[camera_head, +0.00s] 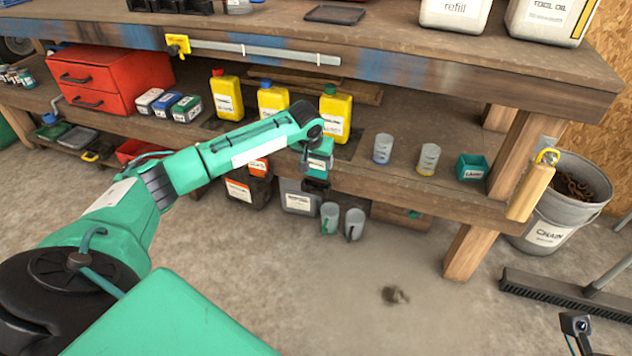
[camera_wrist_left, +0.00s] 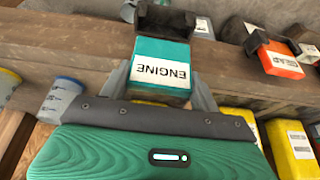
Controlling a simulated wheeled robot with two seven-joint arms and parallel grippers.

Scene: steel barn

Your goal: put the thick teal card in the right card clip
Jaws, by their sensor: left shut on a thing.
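The thick teal card (camera_wrist_left: 163,55) has a white label reading ENGINE, upside down in the left wrist view. My left gripper (camera_wrist_left: 161,90) is shut on it, a grey finger on each side. In the head view the left gripper (camera_head: 317,153) is at the shelf's front edge with the teal card (camera_head: 319,166) below it. The black right card clip (camera_wrist_left: 175,20) is at the card's far end; it shows dark under the card in the head view (camera_head: 316,185). I cannot tell how far the card is inside it.
Another clip with an orange card (camera_head: 258,168) is to the left on the shelf edge. Yellow bottles (camera_head: 228,98), clear cups (camera_head: 383,148) and a teal bin (camera_head: 472,167) stand on the shelf (camera_head: 400,190). The workbench top (camera_head: 400,40) overhangs above. Floor in front is mostly clear.

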